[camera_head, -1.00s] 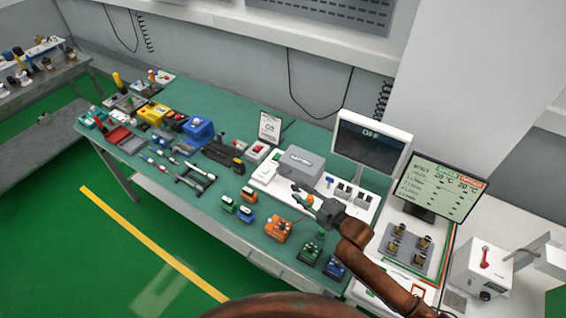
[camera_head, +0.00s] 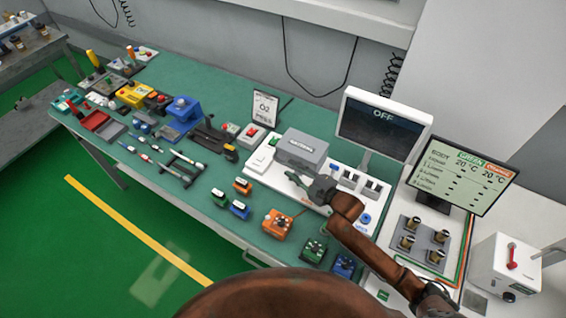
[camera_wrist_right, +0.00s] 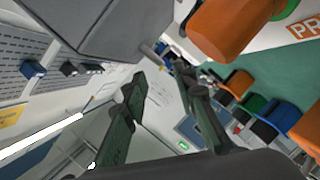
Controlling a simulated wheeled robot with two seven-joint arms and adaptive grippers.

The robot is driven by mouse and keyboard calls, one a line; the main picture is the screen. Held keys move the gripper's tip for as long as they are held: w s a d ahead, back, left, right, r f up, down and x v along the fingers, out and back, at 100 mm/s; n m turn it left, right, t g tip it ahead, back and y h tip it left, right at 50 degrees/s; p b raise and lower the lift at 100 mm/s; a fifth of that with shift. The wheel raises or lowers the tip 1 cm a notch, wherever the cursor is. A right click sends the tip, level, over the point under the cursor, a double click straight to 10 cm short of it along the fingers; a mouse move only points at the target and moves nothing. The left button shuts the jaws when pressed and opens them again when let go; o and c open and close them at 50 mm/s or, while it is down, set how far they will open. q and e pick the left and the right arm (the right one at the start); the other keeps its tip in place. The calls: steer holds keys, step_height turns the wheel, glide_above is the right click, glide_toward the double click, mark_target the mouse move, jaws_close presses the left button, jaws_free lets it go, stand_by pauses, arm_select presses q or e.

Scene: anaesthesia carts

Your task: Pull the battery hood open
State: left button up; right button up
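The battery hood appears to be the grey box (camera_head: 300,149) with a label on its front, lying closed on a white board on the green table. My right gripper (camera_head: 301,181) is just in front of the hood. In the right wrist view a large grey housing (camera_wrist_right: 115,25), likely the hood, fills the upper left, with a short grey rod (camera_wrist_right: 150,52) at its lower edge. The two fingers of my right gripper (camera_wrist_right: 161,75) are spread with a gap between them and hold nothing; the rod lies just beyond the tips. I cannot tell whether they touch it. My left gripper is not in view.
A monitor reading OFF (camera_head: 378,127) stands behind and right of the hood. Small switches (camera_head: 372,188) sit right of the hood. An orange box (camera_head: 278,223) and green and blue boxes stand in front. A second screen (camera_head: 459,176) is at the right.

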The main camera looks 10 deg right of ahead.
mark_target(281, 162)
steer(key=x, duration=0.5)
steer(key=shift+w+a, duration=0.3)
steer(key=shift+c, duration=0.2)
jaws_close()
steer(key=shift+f, duration=0.1)
